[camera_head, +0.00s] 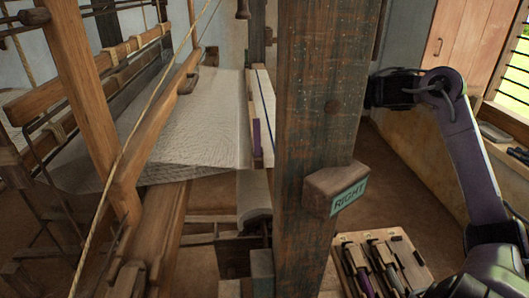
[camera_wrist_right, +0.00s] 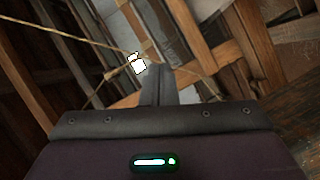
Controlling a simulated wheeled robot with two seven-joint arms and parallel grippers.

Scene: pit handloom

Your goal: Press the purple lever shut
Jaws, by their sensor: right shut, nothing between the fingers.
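The purple lever (camera_head: 257,138) shows in the head view as a narrow upright purple strip. It is beside the right edge of the woven cloth, just left of the thick wooden post, and its lower end is hard to make out. My right arm comes in from the right, and its wrist end reaches the far right side of the post, which hides the fingers there. In the right wrist view the right gripper (camera_wrist_right: 156,85) is shut and empty, pointing toward roof beams. The lever does not show in that view, and no contact with it is visible. My left gripper is out of view.
The thick post (camera_head: 318,100) stands between the lever and my right arm. A wooden block labelled RIGHT (camera_head: 336,187) juts from it. A tray (camera_head: 424,270) of tools lies lower right. White cloth (camera_head: 205,125) and loom beams fill the left.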

